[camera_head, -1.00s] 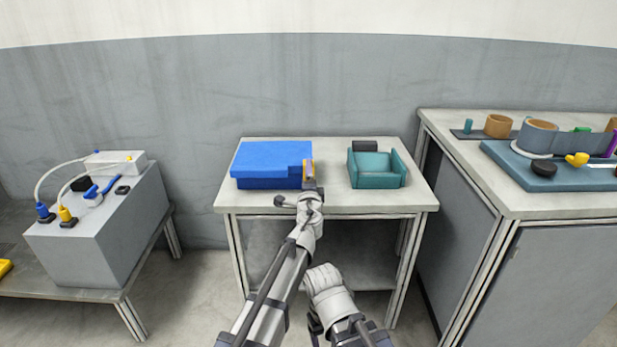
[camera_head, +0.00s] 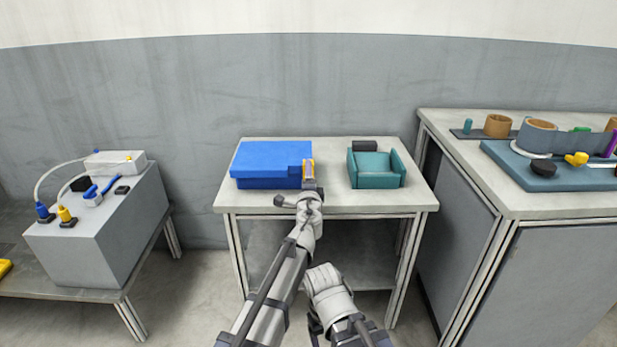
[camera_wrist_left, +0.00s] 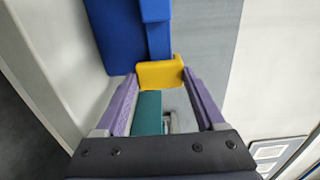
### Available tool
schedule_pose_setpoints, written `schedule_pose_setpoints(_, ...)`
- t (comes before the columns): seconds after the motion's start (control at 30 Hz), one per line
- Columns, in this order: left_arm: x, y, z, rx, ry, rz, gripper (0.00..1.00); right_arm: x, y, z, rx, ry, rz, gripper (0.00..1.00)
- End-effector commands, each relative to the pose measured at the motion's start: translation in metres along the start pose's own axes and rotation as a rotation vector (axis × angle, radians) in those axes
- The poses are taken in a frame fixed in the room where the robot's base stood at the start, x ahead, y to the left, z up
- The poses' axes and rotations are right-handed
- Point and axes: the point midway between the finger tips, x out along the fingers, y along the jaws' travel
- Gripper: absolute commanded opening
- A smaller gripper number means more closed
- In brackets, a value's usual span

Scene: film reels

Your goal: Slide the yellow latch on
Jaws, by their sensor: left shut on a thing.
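The yellow latch (camera_head: 309,168) stands at the right end of the blue box (camera_head: 268,160) on the middle table. It also shows in the left wrist view (camera_wrist_left: 158,73), at the edge of the blue box (camera_wrist_left: 116,35). My left gripper (camera_head: 310,183) is at the latch, in front of the box's right end. In the left wrist view its two purple fingers are shut on the latch, one at each end. My right arm is folded low, in front of the table, and its fingers do not show.
A teal open tray (camera_head: 376,182) stands right of the latch, with a gap between. A black block (camera_head: 365,146) is behind it. The table's (camera_head: 230,203) front strip is clear. A higher bench on the right holds a blue board (camera_head: 560,183); a grey box (camera_head: 85,245) stands left.

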Motion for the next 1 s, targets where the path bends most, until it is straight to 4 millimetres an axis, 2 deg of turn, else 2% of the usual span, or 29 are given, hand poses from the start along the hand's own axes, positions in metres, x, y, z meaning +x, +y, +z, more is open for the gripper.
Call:
schedule_pose_setpoints(0.13, -0.001, 0.0, 0.007, -0.001, -0.001, 0.0, 0.0, 0.0, 0.0, 0.0, 0.0, 0.0, 0.0, 0.74)
schedule_pose_setpoints(0.33, -0.001, 0.0, 0.037, -0.001, -0.003, 0.0, 0.0, 0.0, 0.0, 0.0, 0.0, 0.0, 0.0, 0.74)
schedule_pose_setpoints(0.6, 0.0, 0.0, 0.04, -0.001, -0.002, 0.0, 0.0, 0.0, 0.0, 0.0, 0.0, 0.0, 0.0, 0.74)
schedule_pose_setpoints(0.63, 0.0, 0.0, 0.04, -0.001, -0.003, 0.0, 0.72, 0.0, 0.0, 0.0, 0.0, 0.0, 0.0, 0.74)
schedule_pose_setpoints(0.87, 0.0, 0.0, 0.04, 0.0, -0.002, 0.0, 0.98, 0.0, 0.0, 0.0, 0.0, 0.0, 0.0, 0.74)
schedule_pose_setpoints(1.0, 0.0, 0.0, 0.039, 0.0, -0.001, 0.0, 1.0, 0.0, 0.0, 0.0, 0.0, 0.0, 0.0, 0.74)
